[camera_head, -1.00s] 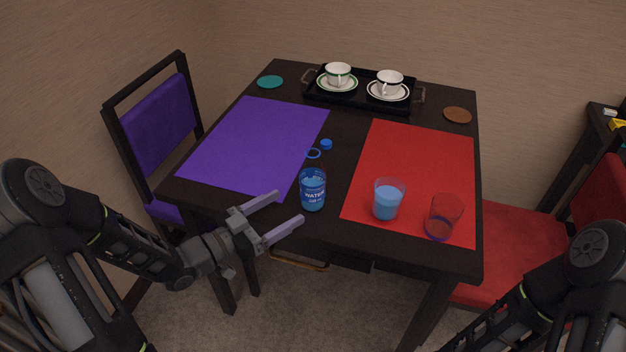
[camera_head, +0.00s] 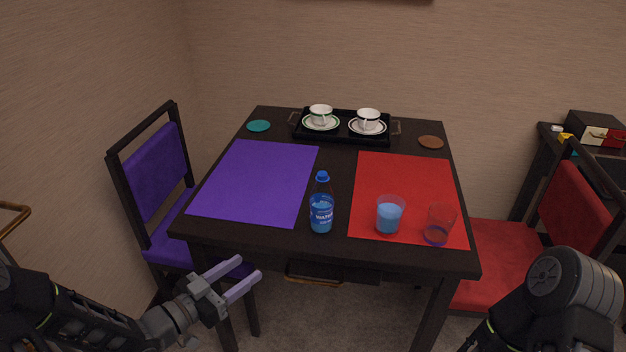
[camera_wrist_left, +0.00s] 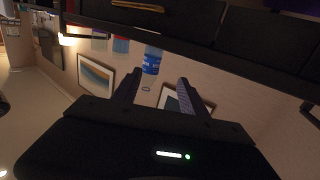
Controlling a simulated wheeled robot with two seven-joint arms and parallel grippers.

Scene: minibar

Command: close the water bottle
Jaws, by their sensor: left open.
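The water bottle (camera_head: 321,214) stands upright near the table's front edge, between the two mats. Its blue cap (camera_head: 322,176) shows in line with the bottle's top; whether it is seated I cannot tell. In the left wrist view the bottle (camera_wrist_left: 152,61) appears upside down, with a thin ring (camera_wrist_left: 146,89) near its neck end and no clear cap. My left gripper (camera_head: 249,276) is open and empty, in front of the table, below and left of the bottle, apart from it. My right arm shows at the lower right; its gripper is out of view.
A glass of blue liquid (camera_head: 389,216) and another glass (camera_head: 438,226) stand on the red mat (camera_head: 405,180). The purple mat (camera_head: 258,180) is empty. A black tray (camera_head: 343,135) with two cups is at the back. Chairs stand at both sides of the table.

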